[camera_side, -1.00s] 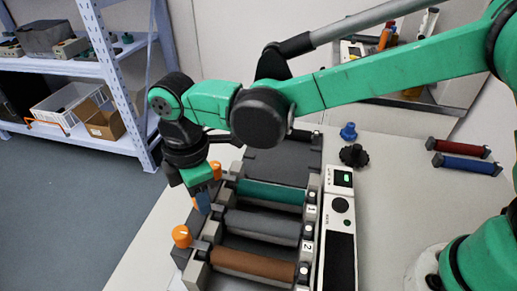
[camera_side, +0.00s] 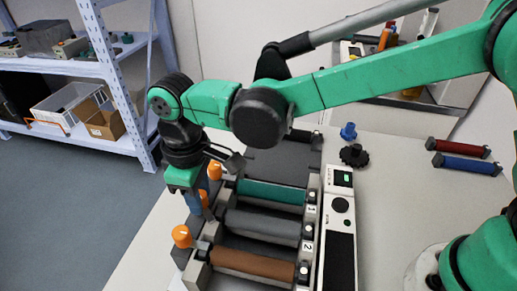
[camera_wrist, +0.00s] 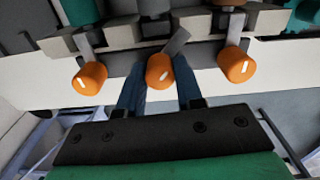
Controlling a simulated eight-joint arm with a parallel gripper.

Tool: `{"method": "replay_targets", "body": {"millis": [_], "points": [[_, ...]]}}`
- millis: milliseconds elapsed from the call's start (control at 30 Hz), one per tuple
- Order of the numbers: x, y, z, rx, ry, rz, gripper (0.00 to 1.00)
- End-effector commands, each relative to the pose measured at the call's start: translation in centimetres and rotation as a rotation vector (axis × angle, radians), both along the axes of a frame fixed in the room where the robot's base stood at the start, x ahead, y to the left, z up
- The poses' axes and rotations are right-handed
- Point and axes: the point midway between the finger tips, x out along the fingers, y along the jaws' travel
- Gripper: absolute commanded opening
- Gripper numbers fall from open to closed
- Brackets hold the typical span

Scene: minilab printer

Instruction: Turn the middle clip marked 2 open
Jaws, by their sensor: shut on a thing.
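The middle clip, with an orange knob (camera_wrist: 160,70) and a flat grey lever (camera_wrist: 177,41), sits between two other clips. Its lever slants to the right in the wrist view, while the neighbouring levers stand nearly straight. My gripper (camera_wrist: 160,78) is shut on the middle knob, one blue finger on each side. In the side view the middle knob (camera_side: 200,198) shows partly behind my gripper (camera_side: 193,203). The grey roller (camera_side: 262,227) lies in the row beside the label 2 (camera_side: 307,246).
Orange knobs of the neighbouring clips stand close on both sides, at the left (camera_wrist: 89,77) and right (camera_wrist: 236,65). A teal roller (camera_side: 270,192) and a brown roller (camera_side: 252,265) flank the grey one. Red (camera_side: 458,148) and blue (camera_side: 466,164) rollers lie on the table at right.

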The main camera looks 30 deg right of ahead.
Motion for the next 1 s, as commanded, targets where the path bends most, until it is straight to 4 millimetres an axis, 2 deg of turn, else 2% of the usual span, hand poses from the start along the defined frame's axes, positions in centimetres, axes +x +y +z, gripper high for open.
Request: {"method": "replay_targets", "body": {"millis": [600,1000], "points": [[-0.01,0.01,0.07,-0.001,0.001,-0.57,0.0],[0.01,0.01,0.07,-0.001,0.001,-0.807,0.0]]}}
